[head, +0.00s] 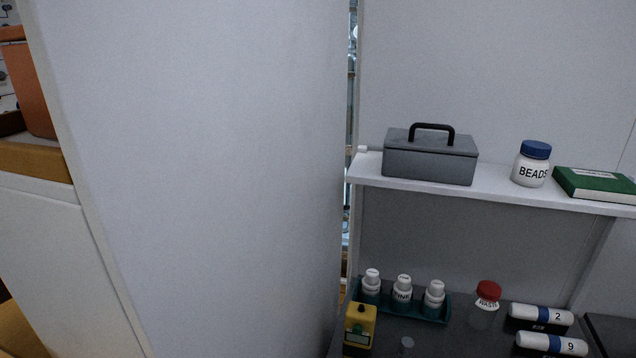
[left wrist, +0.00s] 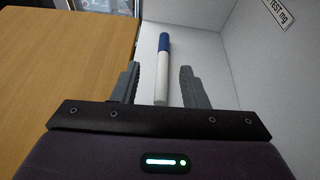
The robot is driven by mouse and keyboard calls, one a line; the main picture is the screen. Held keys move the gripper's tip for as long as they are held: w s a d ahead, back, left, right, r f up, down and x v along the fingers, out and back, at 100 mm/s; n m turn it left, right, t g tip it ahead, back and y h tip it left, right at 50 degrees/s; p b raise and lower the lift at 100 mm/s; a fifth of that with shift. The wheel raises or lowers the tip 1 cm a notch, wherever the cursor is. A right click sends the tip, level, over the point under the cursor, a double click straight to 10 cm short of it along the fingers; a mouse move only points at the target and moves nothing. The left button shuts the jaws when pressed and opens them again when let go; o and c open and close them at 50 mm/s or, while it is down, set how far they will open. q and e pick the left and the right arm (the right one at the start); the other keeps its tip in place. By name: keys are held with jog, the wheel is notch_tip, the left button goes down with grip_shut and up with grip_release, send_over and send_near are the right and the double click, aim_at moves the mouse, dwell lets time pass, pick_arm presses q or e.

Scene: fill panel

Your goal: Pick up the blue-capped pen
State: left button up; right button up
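The blue-capped pen (left wrist: 162,75) shows in the left wrist view, with a white body and a blue cap at its far end. It lies on a white surface beside a wooden top, pointing away from me. My left gripper (left wrist: 158,82) is open, with one grey finger on each side of the pen's line and visible gaps to the pen. I cannot tell how far above the pen the fingers are. The pen does not show in the head view. Neither gripper shows in the head view, and my right gripper is in no view.
A white wall with a printed label (left wrist: 278,10) rises right of the pen. In the head view a large white panel (head: 200,170) fills the left. A shelf (head: 500,196) holds a grey box (head: 430,163), a BEADS jar (head: 532,165) and a green book (head: 596,185); bottles stand below.

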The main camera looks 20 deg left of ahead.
pick_arm(q)
jog(key=shift+d+f+m, duration=0.4)
jog(key=shift+d+f, duration=0.05)
jog(key=shift+d, duration=0.05)
jog(key=shift+p+x, duration=0.65)
jog(key=shift+x, duration=0.3)
jog(key=p+x, duration=0.1)
jog(key=x, duration=0.1)
jog(key=p+x, duration=0.1)
jog(key=x, duration=0.1)
jog(key=shift+w+a+r+p, duration=0.15)
jog(key=shift+w+a+p, duration=0.15)
jog(key=shift+p, duration=0.1)
jog(key=shift+w, duration=0.3)
jog(key=shift+f, duration=0.25)
grip_shut()
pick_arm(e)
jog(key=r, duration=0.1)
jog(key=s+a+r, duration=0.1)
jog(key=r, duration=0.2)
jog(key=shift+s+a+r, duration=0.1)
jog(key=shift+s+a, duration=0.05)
